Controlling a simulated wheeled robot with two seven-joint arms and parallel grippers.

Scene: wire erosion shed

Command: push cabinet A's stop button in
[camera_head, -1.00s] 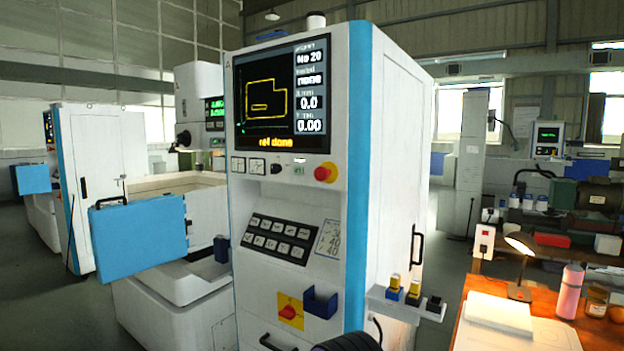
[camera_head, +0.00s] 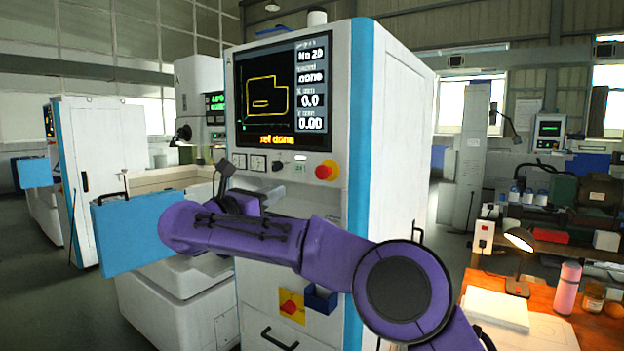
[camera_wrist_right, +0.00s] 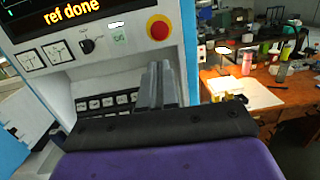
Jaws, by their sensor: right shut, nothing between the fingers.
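Cabinet A (camera_head: 400,150) is the tall white cabinet with a blue edge in the middle of the head view. Its red stop button (camera_head: 325,171) on a yellow collar sits at the right below the screen. The button also shows in the right wrist view (camera_wrist_right: 158,28), above the fingertips. My right gripper (camera_head: 272,197) is shut and empty in front of the panel, left of and lower than the button. In the right wrist view its fingers (camera_wrist_right: 157,70) are apart from the button in the picture. My left gripper is not in view.
A red switch on a yellow plate (camera_head: 291,307) and a dark blue holder (camera_head: 321,299) are lower on the cabinet. My right arm hides most of the keypad (camera_wrist_right: 105,101). A blue case-like panel (camera_head: 125,235) stands at left. A wooden desk (camera_head: 560,333) is at right.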

